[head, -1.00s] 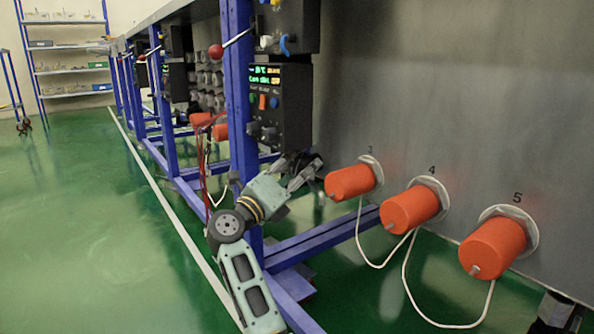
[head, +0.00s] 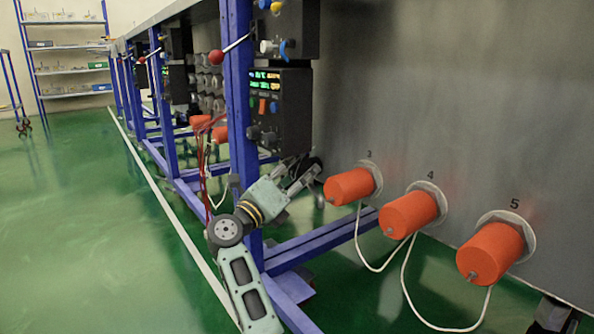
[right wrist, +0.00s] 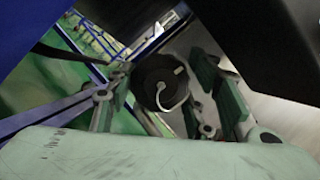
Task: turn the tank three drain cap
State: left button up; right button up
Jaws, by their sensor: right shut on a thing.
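My right gripper (head: 303,178) is at the left end of the grey tank wall, just left of the orange cap marked 3 (head: 350,187) and apart from it. Its fingers are closed around a dark round cap (right wrist: 160,82) with a pale curved loop on its face, seen between the fingers in the right wrist view. In the head view this dark cap is mostly hidden behind the gripper. I cannot read any mark on it, so I cannot tell whether it is the tank three drain cap. My left gripper is not in view.
Orange caps marked 4 (head: 410,213) and 5 (head: 490,253) stick out of the wall to the right, with white cords hanging below. A blue frame post (head: 241,100) and a black control box (head: 280,112) stand close above my gripper. Green floor at left is clear.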

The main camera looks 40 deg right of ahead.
jog(key=o, duration=1.1)
jog(key=shift+f, duration=0.1)
jog(key=v, duration=0.7)
jog(key=shift+a, duration=0.25)
jog(key=shift+f, duration=0.1)
